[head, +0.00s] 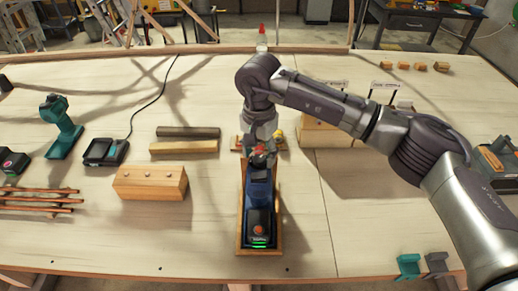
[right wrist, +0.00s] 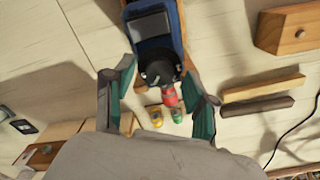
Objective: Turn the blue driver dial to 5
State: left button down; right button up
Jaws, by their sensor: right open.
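The blue driver (head: 259,190) lies in a wooden cradle (head: 243,243) at the table's front middle, its black battery end towards me. The right wrist view shows its blue body (right wrist: 154,27), a black collar (right wrist: 158,72) that looks like the dial, and a red part (right wrist: 166,97) beyond it. No dial number can be read. My right gripper (head: 261,153) is above the driver's far end. In the right wrist view its teal-padded fingers (right wrist: 158,72) are spread on either side of the collar, with gaps visible. My left gripper is not in view.
A wooden block (head: 150,183) and two bars (head: 186,140) lie left of the driver. Further left are a charger (head: 103,151), a teal tool (head: 60,127) and copper-coloured rods (head: 38,201). Small yellow and green pieces (right wrist: 166,115) lie beyond the collar. Bare table lies right of the cradle.

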jog(key=shift+f, duration=0.15)
grip_shut()
jog(key=shift+f+m+b, duration=0.15)
jog(key=shift+m+b, duration=0.45)
jog(key=shift+b, duration=0.3)
jog(key=m+b, duration=0.2)
jog(key=shift+b, duration=0.3)
jog(key=shift+m+b, duration=1.05)
jog(key=shift+m, duration=0.05)
jog(key=shift+m+b, duration=0.8)
jog(key=shift+m, duration=0.4)
jog(key=shift+r, duration=0.2)
